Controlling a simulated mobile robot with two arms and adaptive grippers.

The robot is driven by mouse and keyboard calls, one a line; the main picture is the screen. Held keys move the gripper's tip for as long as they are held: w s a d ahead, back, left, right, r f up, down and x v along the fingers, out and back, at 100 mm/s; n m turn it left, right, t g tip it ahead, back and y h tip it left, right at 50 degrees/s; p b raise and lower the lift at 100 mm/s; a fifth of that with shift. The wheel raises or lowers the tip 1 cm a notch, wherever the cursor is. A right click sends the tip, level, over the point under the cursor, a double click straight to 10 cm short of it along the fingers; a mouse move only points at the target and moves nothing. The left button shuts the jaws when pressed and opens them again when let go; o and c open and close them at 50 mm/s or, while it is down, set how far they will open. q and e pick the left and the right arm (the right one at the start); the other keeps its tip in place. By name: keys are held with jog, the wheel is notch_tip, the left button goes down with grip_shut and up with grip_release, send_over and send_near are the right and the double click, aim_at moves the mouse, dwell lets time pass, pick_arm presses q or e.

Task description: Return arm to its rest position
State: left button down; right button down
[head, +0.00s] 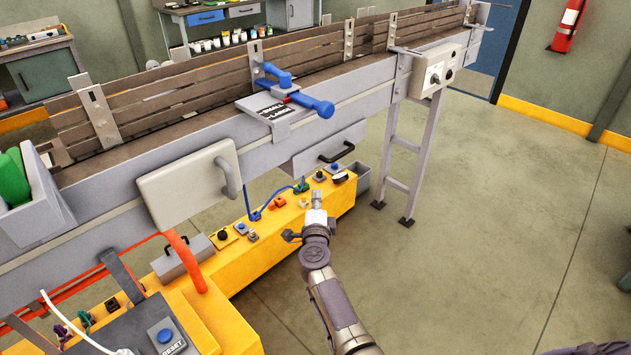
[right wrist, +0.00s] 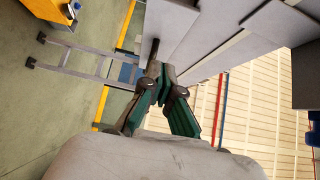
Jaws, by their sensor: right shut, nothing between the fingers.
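My right arm (head: 335,300) comes in from the bottom of the head view and reaches up toward the conveyor. Its gripper (head: 317,197) is in front of the yellow base beam, below the grey conveyor side (head: 330,120). It looks apart from the blue valve handle (head: 305,100) above. In the right wrist view the gripper's fingers (right wrist: 158,66) are together and empty, close in the picture to a grey panel edge. Whether they touch it I cannot tell. My left gripper is not in view.
The yellow beam (head: 275,238) carries several small knobs and fittings. A conveyor leg (head: 400,150) stands right of the gripper. A grey box with a black handle (head: 330,148) hangs under the conveyor. The floor (head: 500,220) at right is clear.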

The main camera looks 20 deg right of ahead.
jog(key=s+a+f+n+g+y, duration=0.25)
jog(key=s+f+n, duration=0.35)
jog(key=f, duration=0.5)
jog(key=s+a+f+n+g+y, duration=0.1)
jog(key=s+a+f+n+y, duration=0.25)
jog(key=s+f, duration=0.6)
jog(key=s+a+f+n+g+y, duration=0.2)
jog(key=s+f+n, duration=0.4)
jog(key=f, duration=0.6)
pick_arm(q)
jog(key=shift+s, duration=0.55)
pick_arm(e)
jog(key=s+d+f+n+g, duration=0.2)
jog(key=s+f, duration=0.3)
jog(key=s, duration=0.8)
jog(key=s+d+f+n+g, duration=0.1)
jog(key=s+f+n+g, duration=0.3)
jog(key=s, duration=0.9)
jog(key=s+d+f+n+g+h, duration=0.1)
jog(key=s+d+f+n+g, duration=0.1)
jog(key=s+f, duration=0.5)
jog(key=s+n+g, duration=0.1)
jog(key=s+g, duration=0.1)
jog(key=s, duration=0.4)
jog(key=shift+d+f, duration=0.3)
jog(key=shift+d, duration=0.05)
